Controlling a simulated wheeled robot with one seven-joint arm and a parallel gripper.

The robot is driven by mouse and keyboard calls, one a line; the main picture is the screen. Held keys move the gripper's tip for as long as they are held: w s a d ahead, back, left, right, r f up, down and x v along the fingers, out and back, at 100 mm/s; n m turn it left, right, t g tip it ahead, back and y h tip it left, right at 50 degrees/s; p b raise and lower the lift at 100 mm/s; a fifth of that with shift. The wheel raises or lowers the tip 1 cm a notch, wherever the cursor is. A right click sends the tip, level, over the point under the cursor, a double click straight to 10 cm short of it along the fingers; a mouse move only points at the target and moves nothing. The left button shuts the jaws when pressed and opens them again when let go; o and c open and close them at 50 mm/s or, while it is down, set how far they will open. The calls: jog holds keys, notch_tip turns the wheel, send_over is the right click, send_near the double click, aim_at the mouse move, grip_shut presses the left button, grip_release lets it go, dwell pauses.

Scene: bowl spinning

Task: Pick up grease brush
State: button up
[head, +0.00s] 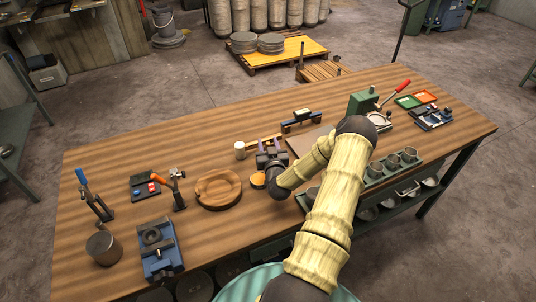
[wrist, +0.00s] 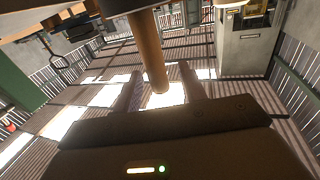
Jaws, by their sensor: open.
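A brown wooden cylindrical handle (wrist: 152,55), which looks like the grease brush, runs between the two fingers of my gripper (wrist: 161,70) in the wrist view. The fingers are apart, with a gap on either side of the handle. In the head view my gripper (head: 269,146) is low over the middle of the workbench (head: 330,100), beside a small round tin with orange contents (head: 258,181). I cannot make out the brush in the head view; my gripper and arm cover that spot. The bristles are not visible.
A white cup (head: 240,150) stands just left of my gripper. A round wooden dish (head: 217,188) lies further left. The bench's back left is clear.

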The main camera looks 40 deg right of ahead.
dwell(0.5)
grip_shut()
jog(key=shift+r, duration=0.1)
notch_tip(320, 180, up, 10)
jog(key=shift+f+b, duration=0.1)
jog(key=shift+b, duration=1.15)
